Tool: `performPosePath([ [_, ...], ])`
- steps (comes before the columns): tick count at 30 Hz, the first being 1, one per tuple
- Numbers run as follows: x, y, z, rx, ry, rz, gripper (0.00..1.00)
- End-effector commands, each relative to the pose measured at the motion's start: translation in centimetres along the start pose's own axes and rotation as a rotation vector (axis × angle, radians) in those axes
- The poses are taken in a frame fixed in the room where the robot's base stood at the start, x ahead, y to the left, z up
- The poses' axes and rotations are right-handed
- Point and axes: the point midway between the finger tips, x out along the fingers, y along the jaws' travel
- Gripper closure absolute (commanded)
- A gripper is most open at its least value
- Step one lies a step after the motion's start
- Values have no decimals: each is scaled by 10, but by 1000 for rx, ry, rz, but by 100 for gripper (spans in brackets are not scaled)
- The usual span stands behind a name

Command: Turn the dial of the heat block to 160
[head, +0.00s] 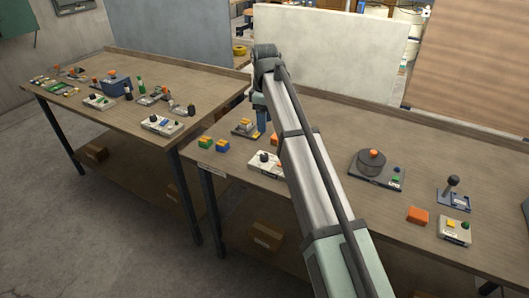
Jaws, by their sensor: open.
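My arm reaches up the middle of the head view and bends down at its wrist. My gripper (261,122) is small and partly hidden, hanging open above the near bench, by a grey device with a yellow part (244,128). A white control box with a black knob (264,158) stands below the gripper, apart from it and partly hidden by my arm. An orange part shows just behind this box. I cannot tell for sure which unit is the heat block, and no dial numbers are readable.
Blue-and-yellow and green blocks (206,143) lie left of the box. Right of my arm are a round dark device (372,165), an orange block (417,215), a lever unit (454,190) and a button box (455,231). The left bench (130,75) holds similar units.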

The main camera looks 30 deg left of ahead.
Motion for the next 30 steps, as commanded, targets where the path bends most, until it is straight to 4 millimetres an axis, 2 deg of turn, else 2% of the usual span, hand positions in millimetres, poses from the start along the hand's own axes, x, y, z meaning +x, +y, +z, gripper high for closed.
performPosePath([
  [5,21,-1,1,0,0,-2,41],
  [21,111,-1,0,1,2,-1,41],
  [30,134,0,-1,1,2,0,41],
])
